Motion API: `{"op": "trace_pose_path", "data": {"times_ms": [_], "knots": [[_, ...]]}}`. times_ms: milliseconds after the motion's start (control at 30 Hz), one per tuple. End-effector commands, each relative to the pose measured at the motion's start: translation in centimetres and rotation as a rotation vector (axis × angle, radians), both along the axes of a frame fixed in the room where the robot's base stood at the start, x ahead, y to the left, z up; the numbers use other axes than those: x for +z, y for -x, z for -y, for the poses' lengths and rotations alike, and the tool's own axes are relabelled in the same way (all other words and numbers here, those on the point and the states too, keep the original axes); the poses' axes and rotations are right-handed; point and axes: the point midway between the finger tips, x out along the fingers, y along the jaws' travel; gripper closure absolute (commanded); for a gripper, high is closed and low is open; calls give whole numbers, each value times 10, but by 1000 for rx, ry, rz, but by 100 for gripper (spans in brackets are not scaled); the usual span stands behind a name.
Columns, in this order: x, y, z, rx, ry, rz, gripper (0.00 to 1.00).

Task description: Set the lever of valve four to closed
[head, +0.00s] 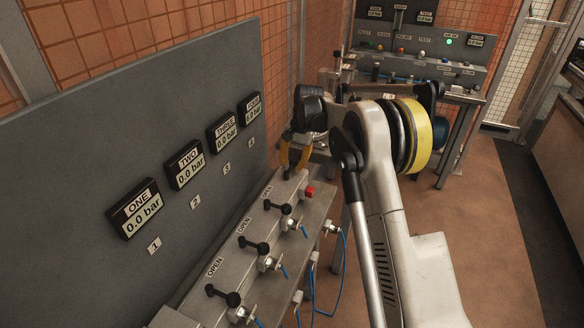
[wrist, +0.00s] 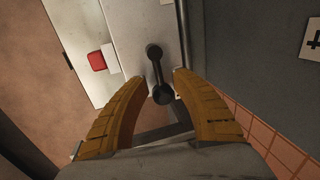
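My gripper (head: 294,166) has yellow-orange fingers and hangs over the far end of the valve bench in the head view. In the wrist view my gripper (wrist: 160,80) is open, with a fingertip on each side of a black lever (wrist: 156,70) and visible gaps to it. The lever has a round knob at each end; the nearer knob lies between the fingers. A plate with a partly cut-off 4 (wrist: 313,42) is on the grey panel beside it. In the head view the gripper hides this lever.
Three other black levers, (head: 223,295), (head: 254,245) and (head: 278,208), stand along the bench, each by an OPEN label. A red button (head: 310,191) sits near my gripper; it also shows in the wrist view (wrist: 97,61). The gauge panel (head: 90,110) rises close on the left.

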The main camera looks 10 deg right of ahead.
Motion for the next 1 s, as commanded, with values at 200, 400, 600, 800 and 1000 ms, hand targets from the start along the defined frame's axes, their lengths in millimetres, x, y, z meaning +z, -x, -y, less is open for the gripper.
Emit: {"op": "trace_pose_path", "data": {"times_ms": [200,400,600,800,1000], "knots": [[-2,0,-1,0,0,0,69],[-2,0,0,0,0,0,100],[-2,-1,0,0,0,2,100],[-2,-1,1,-7,1,4,100],[-3,-1,2,-31,3,4,100]]}}
